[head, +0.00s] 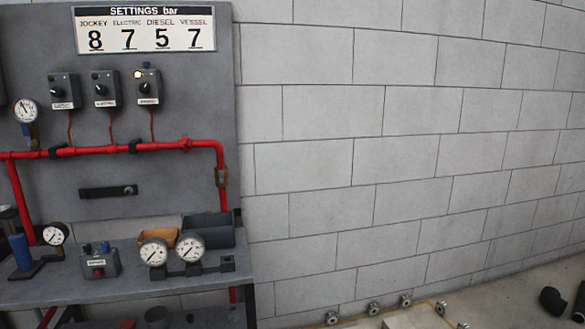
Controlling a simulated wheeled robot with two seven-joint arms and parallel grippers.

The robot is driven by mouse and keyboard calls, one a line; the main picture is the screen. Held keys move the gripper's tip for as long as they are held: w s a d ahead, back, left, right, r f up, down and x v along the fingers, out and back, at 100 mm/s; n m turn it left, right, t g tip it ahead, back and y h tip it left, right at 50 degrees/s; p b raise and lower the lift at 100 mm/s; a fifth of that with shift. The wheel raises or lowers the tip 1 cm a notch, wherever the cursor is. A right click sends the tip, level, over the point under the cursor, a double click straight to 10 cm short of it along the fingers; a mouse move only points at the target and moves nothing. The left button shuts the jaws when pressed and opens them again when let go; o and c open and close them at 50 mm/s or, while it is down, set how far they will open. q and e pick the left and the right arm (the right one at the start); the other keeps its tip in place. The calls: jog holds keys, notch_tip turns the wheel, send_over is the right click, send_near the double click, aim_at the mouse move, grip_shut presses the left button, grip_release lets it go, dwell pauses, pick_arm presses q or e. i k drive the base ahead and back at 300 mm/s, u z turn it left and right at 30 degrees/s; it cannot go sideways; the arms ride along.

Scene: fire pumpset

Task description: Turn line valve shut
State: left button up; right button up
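A red pipe (100,151) runs across the grey panel and bends down at its right end. No label naming the line valve is legible. Neither of my grippers can be made out in the head view.
A grey bench (130,286) stands below the panel, with twin gauges (172,250), a small control box (98,262) and a dark bin (208,229). Switch boxes (106,89) hang above the pipe. Several metal fittings (374,308) line the floor along the block wall (400,150).

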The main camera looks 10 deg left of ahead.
aim_at(221, 158)
jog(key=z, duration=0.35)
jog(key=k, duration=0.6)
jog(key=z, duration=0.55)
jog(key=i, duration=1.85)
jog(key=u, duration=1.8)
jog(key=i, duration=0.95)
jog(key=u, duration=0.95)
